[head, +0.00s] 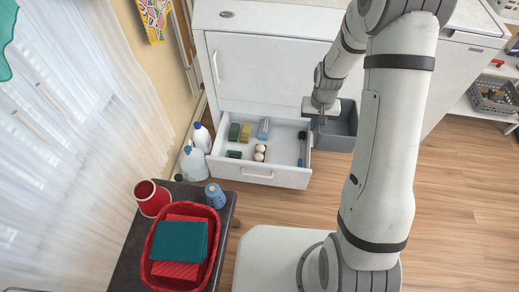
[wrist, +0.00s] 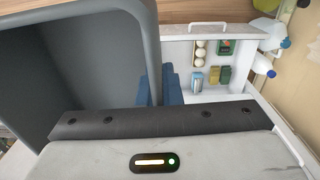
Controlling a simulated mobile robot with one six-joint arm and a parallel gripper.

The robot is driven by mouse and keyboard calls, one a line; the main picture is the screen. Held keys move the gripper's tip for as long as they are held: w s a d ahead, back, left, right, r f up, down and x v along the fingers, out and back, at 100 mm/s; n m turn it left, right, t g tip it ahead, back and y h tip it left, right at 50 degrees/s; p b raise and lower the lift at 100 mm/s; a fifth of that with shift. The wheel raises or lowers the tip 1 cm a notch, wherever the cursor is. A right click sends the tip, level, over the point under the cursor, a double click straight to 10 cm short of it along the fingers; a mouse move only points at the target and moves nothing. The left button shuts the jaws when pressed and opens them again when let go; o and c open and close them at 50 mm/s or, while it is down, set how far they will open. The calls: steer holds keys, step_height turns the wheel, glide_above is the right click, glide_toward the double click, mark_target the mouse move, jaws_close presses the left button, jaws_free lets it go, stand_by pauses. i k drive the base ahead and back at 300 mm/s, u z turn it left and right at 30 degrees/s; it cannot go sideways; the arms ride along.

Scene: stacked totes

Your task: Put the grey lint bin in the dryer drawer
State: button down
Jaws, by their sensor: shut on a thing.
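The grey lint bin (head: 341,128) is an open-topped box, to the right of the dryer drawer in the head view. In the wrist view the bin (wrist: 65,85) fills the left side, large and close, with its hollow inside showing. My gripper (head: 318,116) is shut on the bin's left wall. Its blue fingers (wrist: 161,88) show at that wall in the wrist view. The white dryer drawer (head: 258,174) is pulled out and also shows at right in the wrist view (wrist: 222,31). The bin's underside and its height over the floor cannot be seen.
The drawer holds green and yellow blocks (head: 245,133), a light-blue item (head: 263,129), white balls (head: 260,152) and a dark-blue brush (head: 301,150). Bottles (head: 195,163) stand left of the drawer. A dark table with a red basket (head: 160,240) is at front left. Wooden floor is clear at right.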

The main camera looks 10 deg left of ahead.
mark_target(281, 162)
steer(key=u, duration=0.2)
steer(key=i, duration=0.95)
steer(key=z, duration=0.2)
